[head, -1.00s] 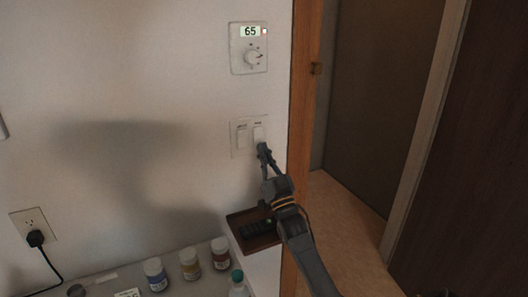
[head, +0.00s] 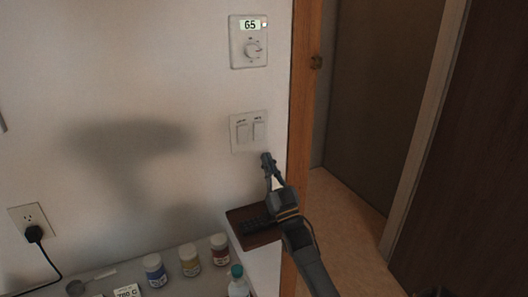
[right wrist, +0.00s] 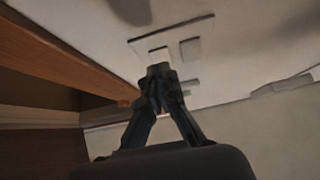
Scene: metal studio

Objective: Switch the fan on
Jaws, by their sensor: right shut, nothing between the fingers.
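A white double switch plate (head: 249,132) is on the wall, with two rocker switches side by side. The left rocker (head: 242,132) and right rocker (head: 259,131) have small dark labels above them, too small to read for sure. The plate also shows in the right wrist view (right wrist: 207,27). My right gripper (head: 267,158) is shut and empty, just below the plate's lower right corner, and leaves both rockers uncovered in the head view. In the right wrist view its fingertips (right wrist: 159,72) overlap the lower edge of one rocker; contact cannot be told. My left gripper is not in view.
A thermostat (head: 249,42) reading 65 is above the plate. A wooden door frame (head: 302,110) stands close on the right. Below are a brown tray (head: 240,215) with a dark remote, several jars (head: 189,260) and a bottle (head: 238,284). An outlet (head: 33,218) with a plug is left.

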